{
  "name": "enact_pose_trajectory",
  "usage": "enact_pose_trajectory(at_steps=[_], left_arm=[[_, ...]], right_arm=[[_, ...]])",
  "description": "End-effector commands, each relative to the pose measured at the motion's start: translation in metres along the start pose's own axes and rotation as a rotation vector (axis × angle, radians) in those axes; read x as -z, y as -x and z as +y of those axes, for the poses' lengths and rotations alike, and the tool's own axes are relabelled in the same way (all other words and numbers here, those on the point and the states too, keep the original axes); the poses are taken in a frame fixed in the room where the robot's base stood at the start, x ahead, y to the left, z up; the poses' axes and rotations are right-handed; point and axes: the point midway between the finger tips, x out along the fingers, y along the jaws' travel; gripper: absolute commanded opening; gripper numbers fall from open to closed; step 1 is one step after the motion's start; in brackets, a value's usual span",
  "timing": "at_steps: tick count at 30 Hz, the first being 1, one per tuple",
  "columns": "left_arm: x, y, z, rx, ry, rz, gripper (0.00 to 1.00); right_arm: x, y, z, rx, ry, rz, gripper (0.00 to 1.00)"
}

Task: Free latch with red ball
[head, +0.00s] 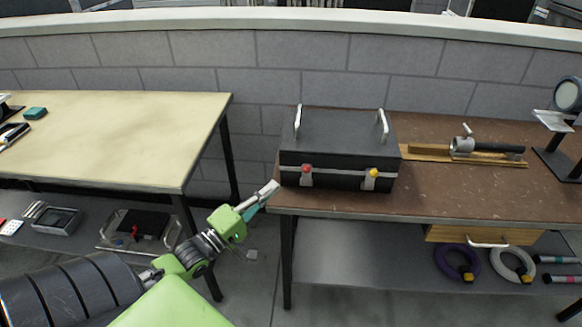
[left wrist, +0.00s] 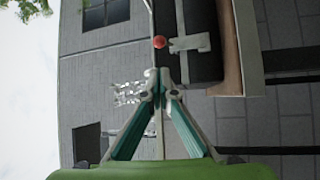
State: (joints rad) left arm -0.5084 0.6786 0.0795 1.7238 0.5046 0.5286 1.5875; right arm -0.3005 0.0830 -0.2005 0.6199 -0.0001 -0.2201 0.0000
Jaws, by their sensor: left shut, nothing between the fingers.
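A black toolbox (head: 336,140) with two silver handles on its lid sits at the left end of the brown workbench, lid down. Its front has two silver latches. The left latch carries a red ball (head: 306,169); the right one carries a yellow ball (head: 374,172). My left gripper (head: 272,186) is shut and empty, just left of the toolbox's front left corner and apart from the red ball in the head view. In the left wrist view the red ball (left wrist: 159,42) and its latch (left wrist: 190,43) show just beyond the closed fingertips (left wrist: 160,72). My right gripper is not in view.
The brown workbench (head: 450,205) also holds a clamp tool on a wooden strip (head: 415,151) and a stand (head: 560,160). A drawer (head: 485,235) and rings hang or lie below. A pale table (head: 110,130) stands at left, with a floor gap between.

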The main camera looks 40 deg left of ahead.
Motion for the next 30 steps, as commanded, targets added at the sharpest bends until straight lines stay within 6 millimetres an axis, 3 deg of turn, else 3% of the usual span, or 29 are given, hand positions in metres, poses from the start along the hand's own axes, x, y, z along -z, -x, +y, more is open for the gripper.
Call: enact_pose_trajectory(at_steps=[18, 30], left_arm=[[0.001, -0.088, 0.001, -0.001, -0.002, 0.002, 0.00], [0.000, -0.098, -0.001, 0.001, -0.001, 0.000, 0.00]], right_arm=[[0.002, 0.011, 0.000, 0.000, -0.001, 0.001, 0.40], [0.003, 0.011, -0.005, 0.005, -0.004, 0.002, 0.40]])
